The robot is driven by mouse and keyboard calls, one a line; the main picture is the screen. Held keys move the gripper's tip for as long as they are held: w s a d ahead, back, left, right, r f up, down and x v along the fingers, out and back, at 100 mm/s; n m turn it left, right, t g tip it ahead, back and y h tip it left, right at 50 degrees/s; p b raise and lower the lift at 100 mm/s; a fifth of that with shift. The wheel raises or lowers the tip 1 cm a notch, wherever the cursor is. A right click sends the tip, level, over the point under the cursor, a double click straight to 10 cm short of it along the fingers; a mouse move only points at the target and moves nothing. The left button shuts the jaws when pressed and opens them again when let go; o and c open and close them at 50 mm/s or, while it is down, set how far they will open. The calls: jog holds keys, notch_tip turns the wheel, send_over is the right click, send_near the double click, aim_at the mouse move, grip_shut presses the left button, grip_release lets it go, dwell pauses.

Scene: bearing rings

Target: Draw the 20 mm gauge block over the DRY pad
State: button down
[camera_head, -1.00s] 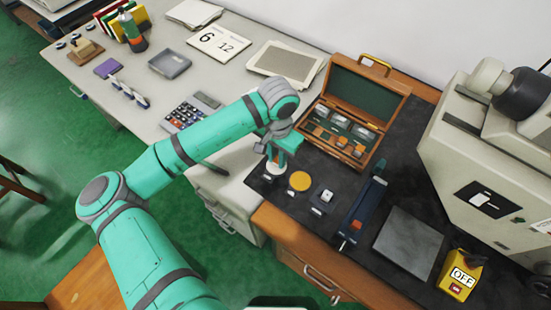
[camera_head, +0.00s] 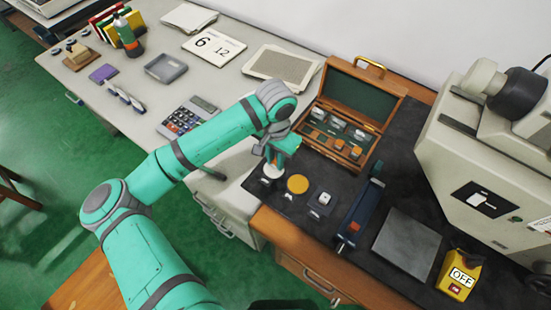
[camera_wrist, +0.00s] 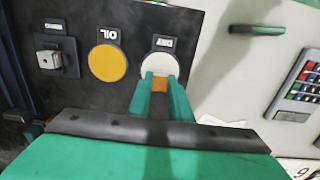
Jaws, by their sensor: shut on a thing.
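My gripper (camera_wrist: 161,84) is shut on a small orange block (camera_wrist: 160,84), which shows between the two green fingertips in the wrist view. The block overlaps the near edge of the round white DRY pad (camera_wrist: 158,65); I cannot tell whether it touches the pad. In the head view my gripper (camera_head: 279,161) is just above the DRY pad (camera_head: 273,171), and the block is too small to make out there.
The yellow OIL pad (camera_head: 297,184) sits beside the DRY pad, then a third station with a small pale block (camera_head: 324,198). An open wooden gauge case (camera_head: 345,120) stands behind. A dark blue tool (camera_head: 359,215), a grey plate (camera_head: 407,243) and a yellow OFF box (camera_head: 460,274) lie right.

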jog(key=shift+s+a, duration=0.1)
jog(key=shift+s, duration=0.15)
dwell(0.6)
jog(key=shift+s+a, duration=0.5)
jog(key=shift+s, duration=0.2)
jog(key=shift+w, duration=0.1)
jog(key=shift+w+d, duration=0.7)
jog(key=shift+w, duration=0.15)
jog(key=shift+s+a, duration=0.4)
jog(key=shift+s, duration=0.1)
dwell(0.5)
jog(key=shift+r, duration=0.15)
jog(key=shift+r, duration=2.4)
